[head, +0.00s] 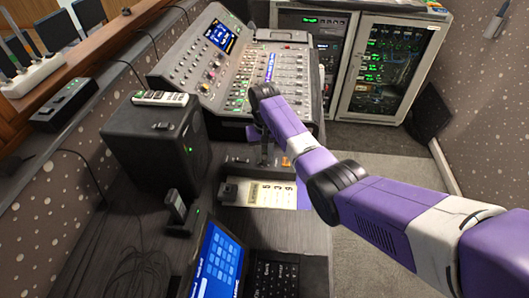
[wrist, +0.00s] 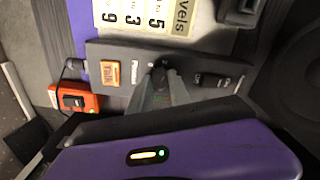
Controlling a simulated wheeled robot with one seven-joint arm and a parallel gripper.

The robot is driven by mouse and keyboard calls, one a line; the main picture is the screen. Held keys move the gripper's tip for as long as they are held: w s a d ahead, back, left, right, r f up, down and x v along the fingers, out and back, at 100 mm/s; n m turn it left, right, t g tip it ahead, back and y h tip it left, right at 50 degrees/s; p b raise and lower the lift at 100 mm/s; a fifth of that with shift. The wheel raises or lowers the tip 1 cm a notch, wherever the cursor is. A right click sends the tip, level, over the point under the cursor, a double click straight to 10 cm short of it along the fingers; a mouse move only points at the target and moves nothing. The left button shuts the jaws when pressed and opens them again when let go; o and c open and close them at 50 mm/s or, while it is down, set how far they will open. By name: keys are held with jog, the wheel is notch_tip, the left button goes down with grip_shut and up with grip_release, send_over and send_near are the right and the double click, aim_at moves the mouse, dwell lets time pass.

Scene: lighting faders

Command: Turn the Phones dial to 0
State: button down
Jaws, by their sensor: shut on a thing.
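The Phones dial (wrist: 157,73) is a small dark knob on a narrow black panel (wrist: 107,51) in the wrist view. The white label by it appears to read "Phones". My gripper (wrist: 160,84) reaches over the panel with its grey fingers shut on the dial. The fingers cover much of the dial, and I cannot tell which number it points to. In the head view the panel (head: 236,162) lies on the desk in front of the mixing console, and my arm hides the dial there.
An orange Talk button (wrist: 116,73) and a dark rocker switch (wrist: 209,80) flank the dial. A red box (wrist: 74,99) lies to the left. A paper with large numbers (head: 262,194), a black speaker (head: 158,140), the mixing console (head: 235,65) and a laptop (head: 217,262) are nearby.

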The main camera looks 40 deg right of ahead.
jog(key=n+p, duration=0.1)
jog(key=n, duration=0.2)
jog(key=shift+r+n, duration=0.1)
jog(key=shift+n, duration=0.2)
jog(key=n, duration=0.3)
jog(key=shift+n, duration=0.3)
jog(key=n+p, duration=0.1)
jog(key=n, duration=0.5)
jog(key=shift+n, duration=0.4)
jog(key=c, duration=1.2)
grip_release()
